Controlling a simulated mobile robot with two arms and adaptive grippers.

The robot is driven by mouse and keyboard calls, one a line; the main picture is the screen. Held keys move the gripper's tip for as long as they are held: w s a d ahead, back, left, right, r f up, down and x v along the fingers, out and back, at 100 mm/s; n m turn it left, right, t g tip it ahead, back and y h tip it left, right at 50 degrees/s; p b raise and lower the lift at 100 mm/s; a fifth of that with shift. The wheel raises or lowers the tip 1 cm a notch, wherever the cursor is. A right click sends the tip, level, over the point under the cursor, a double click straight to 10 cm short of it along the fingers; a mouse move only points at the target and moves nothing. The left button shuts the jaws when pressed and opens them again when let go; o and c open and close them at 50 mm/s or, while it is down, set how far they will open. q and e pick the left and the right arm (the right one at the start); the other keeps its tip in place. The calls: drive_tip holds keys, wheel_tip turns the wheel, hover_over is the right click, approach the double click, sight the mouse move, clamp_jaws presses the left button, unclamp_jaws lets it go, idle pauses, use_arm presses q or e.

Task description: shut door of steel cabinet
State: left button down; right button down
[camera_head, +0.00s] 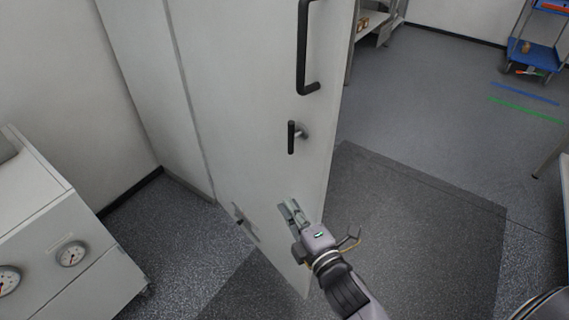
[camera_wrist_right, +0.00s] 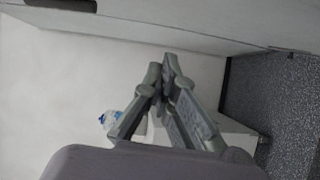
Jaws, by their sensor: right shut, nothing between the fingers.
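The steel cabinet door (camera_head: 245,95) is a tall white panel in the middle of the head view. It carries a long black bar handle (camera_head: 301,60) and a small black lever (camera_head: 292,137) below it. A vertical seam separates it from another white panel (camera_head: 140,60) on its left. I cannot tell how far the door stands open. My right gripper (camera_head: 291,212) is shut and empty, in front of the door's lower part near its right edge; contact is unclear. In the right wrist view its fingertips (camera_wrist_right: 171,75) meet below a white panel (camera_wrist_right: 200,30). My left gripper is not in view.
A white unit with round gauges (camera_head: 72,253) stands at the lower left. A blue cart (camera_head: 535,55) is at the far upper right, and a shelf (camera_head: 378,25) is behind the door. The grey floor (camera_head: 420,120) right of the door is clear.

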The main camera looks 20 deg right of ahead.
sight(286, 164)
drive_tip(key=shift+n+t, duration=0.3)
drive_tip(key=shift+w+d+r+p, duration=0.35)
drive_tip(key=shift+w+r+p, duration=0.1)
drive_tip(key=shift+w, duration=1.45)
drive_tip(key=shift+w+d+r+p, duration=0.3)
drive_tip(key=shift+w+r+p, duration=0.1)
drive_tip(key=shift+w, duration=1.45)
drive_tip(key=shift+w+d+r+p, duration=0.35)
drive_tip(key=shift+w+r+p, duration=0.1)
drive_tip(key=shift+w, duration=1.45)
drive_tip(key=shift+d, duration=0.2)
